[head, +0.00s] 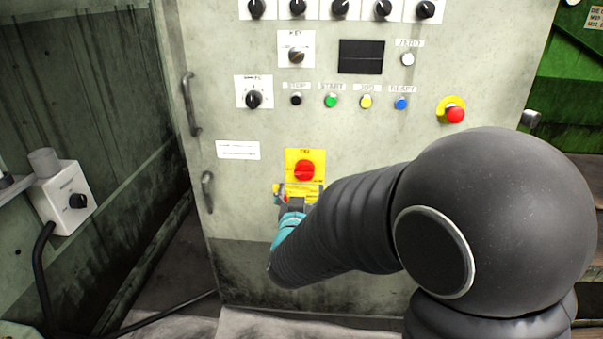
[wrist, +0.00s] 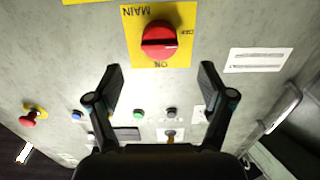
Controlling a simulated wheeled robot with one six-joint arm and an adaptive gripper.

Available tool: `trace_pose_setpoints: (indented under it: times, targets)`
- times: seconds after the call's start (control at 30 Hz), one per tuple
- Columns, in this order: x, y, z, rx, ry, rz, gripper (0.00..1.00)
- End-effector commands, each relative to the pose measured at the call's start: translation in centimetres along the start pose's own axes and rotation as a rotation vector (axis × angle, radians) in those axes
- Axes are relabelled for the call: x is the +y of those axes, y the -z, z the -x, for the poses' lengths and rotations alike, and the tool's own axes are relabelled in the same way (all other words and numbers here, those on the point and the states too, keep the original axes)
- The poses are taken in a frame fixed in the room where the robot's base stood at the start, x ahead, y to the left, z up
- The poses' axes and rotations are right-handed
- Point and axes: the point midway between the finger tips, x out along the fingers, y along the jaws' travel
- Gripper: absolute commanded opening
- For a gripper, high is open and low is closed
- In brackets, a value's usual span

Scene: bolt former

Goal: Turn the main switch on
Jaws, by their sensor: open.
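The main switch is a red rotary knob (head: 304,170) on a yellow plate (head: 291,156), low on the grey cabinet front. In the wrist view, which is upside down, the red knob (wrist: 158,40) shows a pale mark pointing right, roughly toward the OFF lettering; ON stands below the knob. My gripper (wrist: 160,69) is open and empty, its two fingers spread wider than the knob and apart from it in the picture. In the head view my gripper (head: 292,203) shows just below the knob, mostly hidden by my arm.
Above the switch are a row of push buttons (head: 331,100), selector knobs (head: 253,99) and a red emergency stop (head: 454,114). Cabinet handles (head: 207,190) stick out at the left. A grey switch box (head: 66,200) with a cable stands further left.

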Motion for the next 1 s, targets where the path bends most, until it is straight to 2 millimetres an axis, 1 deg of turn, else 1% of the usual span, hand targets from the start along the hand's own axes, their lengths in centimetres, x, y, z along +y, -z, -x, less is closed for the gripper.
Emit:
trace_pose_setpoints:
  times: [0.03,0.2,0.4,0.5,0.6,0.87,0.9,0.93,0.97,1.0]
  targets:
    - [0.1,0.1,-1.1,0.001,-0.004,0.0,0.81]
    - [0.1,0.1,-4.2,0.0,-0.003,0.0,0.81]
    - [0.1,0.0,-6.8,-0.001,-0.002,0.0,0.81]
    - [0.1,0.0,-7.6,0.0,-0.002,0.0,0.81]
    - [0.1,0.0,-7.9,0.0,-0.001,0.0,0.81]
    - [0.1,0.0,-8.0,0.0,0.0,0.0,0.81]
    - [0.1,0.0,-8.0,0.0,0.0,0.0,0.76]
    - [0.1,0.0,-8.0,0.0,0.0,0.0,0.68]
    - [0.1,0.0,-8.0,0.0,0.0,0.0,0.61]
    - [0.1,0.0,-8.0,0.0,0.0,0.0,0.51]
